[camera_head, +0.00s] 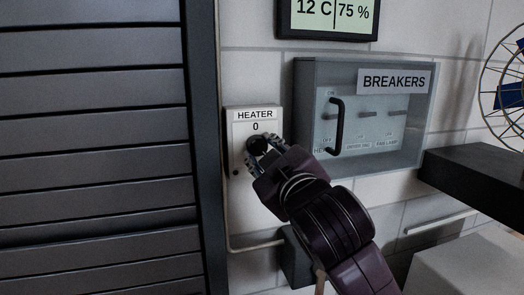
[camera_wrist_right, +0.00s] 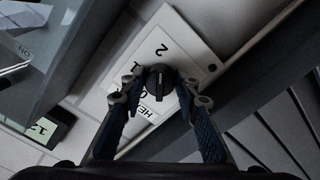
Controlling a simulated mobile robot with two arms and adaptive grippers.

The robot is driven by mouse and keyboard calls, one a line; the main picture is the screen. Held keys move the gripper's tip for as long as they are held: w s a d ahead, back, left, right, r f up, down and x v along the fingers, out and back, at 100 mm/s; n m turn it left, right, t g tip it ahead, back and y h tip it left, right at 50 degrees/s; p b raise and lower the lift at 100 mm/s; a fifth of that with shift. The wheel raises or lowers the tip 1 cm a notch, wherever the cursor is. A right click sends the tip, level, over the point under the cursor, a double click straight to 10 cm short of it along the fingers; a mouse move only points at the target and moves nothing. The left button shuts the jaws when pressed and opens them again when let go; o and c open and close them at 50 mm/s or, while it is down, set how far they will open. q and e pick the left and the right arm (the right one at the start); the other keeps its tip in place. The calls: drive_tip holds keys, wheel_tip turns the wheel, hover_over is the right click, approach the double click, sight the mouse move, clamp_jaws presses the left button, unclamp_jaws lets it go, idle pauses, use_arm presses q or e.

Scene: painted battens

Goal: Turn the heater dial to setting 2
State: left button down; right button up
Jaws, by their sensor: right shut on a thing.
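The heater panel (camera_head: 237,140) is a white wall box with the label HEATER and a 0 above its dial. The black round dial (camera_head: 256,144) is partly hidden by my right gripper (camera_head: 264,149). In the right wrist view the dial (camera_wrist_right: 160,78) sits between the two fingers of my right gripper (camera_wrist_right: 160,90), which is shut on it. The panel (camera_wrist_right: 188,48) shows a 2 and a 1 beside the dial there. I cannot tell for certain which number the dial points to. My left gripper is not in view.
A clear breaker box (camera_head: 420,120) with a black handle (camera_head: 337,125) is close on the right of my right gripper. A display (camera_head: 330,15) reads 12 C and 75 %. A dark shutter (camera_head: 95,130) fills the left. A dark shelf (camera_head: 475,170) and a fan (camera_head: 508,95) stand at right.

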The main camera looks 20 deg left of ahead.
drive_tip(key=shift+f, duration=0.1)
drive_tip(key=o, duration=1.1)
drive_tip(key=v, duration=1.2)
